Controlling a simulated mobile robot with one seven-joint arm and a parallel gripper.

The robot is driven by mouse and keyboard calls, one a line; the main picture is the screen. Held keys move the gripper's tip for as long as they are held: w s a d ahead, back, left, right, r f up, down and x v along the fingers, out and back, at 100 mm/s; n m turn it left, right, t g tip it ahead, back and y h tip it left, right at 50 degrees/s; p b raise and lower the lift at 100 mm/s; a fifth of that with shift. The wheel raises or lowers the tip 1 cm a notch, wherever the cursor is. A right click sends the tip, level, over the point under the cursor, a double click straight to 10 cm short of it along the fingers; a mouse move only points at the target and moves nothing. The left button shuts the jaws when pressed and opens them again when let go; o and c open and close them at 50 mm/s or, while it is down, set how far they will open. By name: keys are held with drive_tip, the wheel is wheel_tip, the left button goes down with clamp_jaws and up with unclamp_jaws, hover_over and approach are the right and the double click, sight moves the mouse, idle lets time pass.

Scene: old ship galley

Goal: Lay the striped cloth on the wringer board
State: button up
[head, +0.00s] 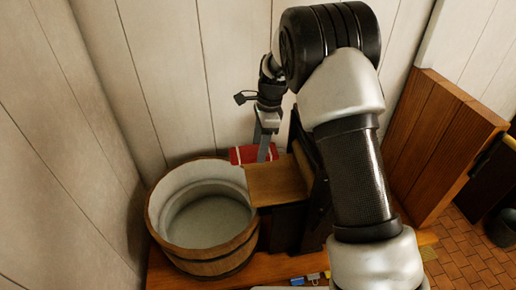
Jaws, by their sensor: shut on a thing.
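The striped cloth (242,155) is red with a pale stripe and shows at the far edge of the wringer board. The wringer board (275,184) is a flat brown wooden piece beside the tub's right rim. My gripper (265,153) points down from above, its fingers shut on the cloth. The fingers hide part of the cloth. I cannot tell whether the cloth touches the board. The right side of the board is partly covered by my arm.
A round wooden tub (158,222) with a pale, empty-looking inside stands left of the board on a wooden bench (165,275). Plank walls close in behind and left. A wooden panel (445,140) stands at right.

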drive_tip(key=d+f+b, duration=0.1)
drive_tip(key=f+b, duration=0.1)
drive_tip(key=d+f+b, duration=0.1)
drive_tip(key=f+b, duration=0.1)
drive_tip(key=f, duration=0.1)
drive_tip(key=d+f+b, duration=0.1)
drive_tip(key=f, duration=0.2)
drive_tip(key=shift+w+d+f+b, duration=0.15)
drive_tip(key=shift+w+d+b, duration=0.25)
drive_tip(key=shift+w+d+f, duration=0.1)
drive_tip(key=shift+d+f, duration=0.25)
drive_tip(key=shift+f, duration=0.2)
drive_tip(key=o, duration=1.1)
drive_tip(key=shift+o, duration=0.2)
